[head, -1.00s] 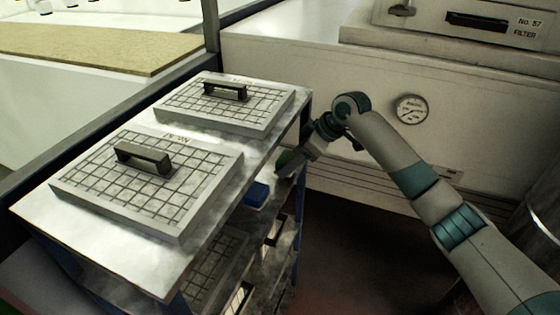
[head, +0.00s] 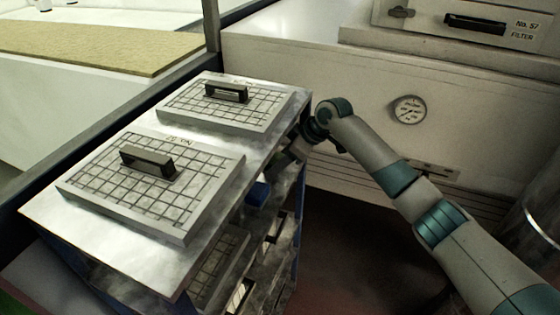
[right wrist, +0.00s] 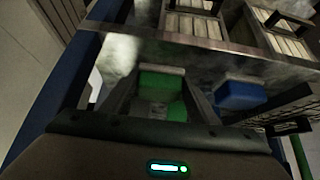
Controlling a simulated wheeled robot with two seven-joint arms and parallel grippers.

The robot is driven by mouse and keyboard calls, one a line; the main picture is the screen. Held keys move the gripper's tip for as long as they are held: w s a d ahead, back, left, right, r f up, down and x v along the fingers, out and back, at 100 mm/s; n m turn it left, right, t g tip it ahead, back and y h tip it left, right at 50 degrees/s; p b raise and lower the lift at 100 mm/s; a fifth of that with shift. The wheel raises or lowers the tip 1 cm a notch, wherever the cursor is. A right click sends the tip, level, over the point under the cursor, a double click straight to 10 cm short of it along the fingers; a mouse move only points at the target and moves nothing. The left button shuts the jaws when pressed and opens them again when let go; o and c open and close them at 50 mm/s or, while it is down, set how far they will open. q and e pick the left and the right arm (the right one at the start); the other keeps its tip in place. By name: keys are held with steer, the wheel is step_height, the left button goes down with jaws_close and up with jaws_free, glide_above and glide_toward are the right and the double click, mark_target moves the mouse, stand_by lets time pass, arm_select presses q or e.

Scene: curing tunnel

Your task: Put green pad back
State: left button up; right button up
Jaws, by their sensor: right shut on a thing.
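The green pad (right wrist: 162,83) shows in the right wrist view between the two fingers of my right gripper (right wrist: 158,92), which is shut on it. The pad is at a shelf below the cart top; I cannot tell whether it touches the shelf. In the head view my right gripper (head: 281,163) reaches in under the right edge of the cart top, and the green pad is hidden there. A blue pad (right wrist: 238,95) lies to the right of the green pad; it also shows in the head view (head: 257,193). My left gripper is not in view.
The cart top (head: 140,238) holds two gridded filter panels with dark handles (head: 150,160). More gridded panels (head: 217,265) stand on the cart's lower levels. Cart posts are close to my right gripper. A pale wall with a round gauge (head: 409,109) stands behind.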

steer(key=shift+s+d+f, duration=0.1)
steer(key=shift+s+f, duration=0.2)
steer(key=shift+f, duration=0.35)
steer(key=o, duration=0.9)
steer(key=shift+f, duration=0.1)
steer(key=shift+c, duration=0.2)
steer(key=shift+o, duration=1.2)
steer(key=shift+f, duration=0.15)
steer(key=shift+w+r, duration=0.15)
steer(key=shift+r, duration=0.5)
steer(key=shift+d+r, duration=0.15)
steer(key=shift+r, duration=0.1)
steer(key=b+v, duration=0.3)
steer(key=v, duration=0.9)
steer(key=shift+w+r, duration=0.1)
steer(key=shift+w, duration=0.1)
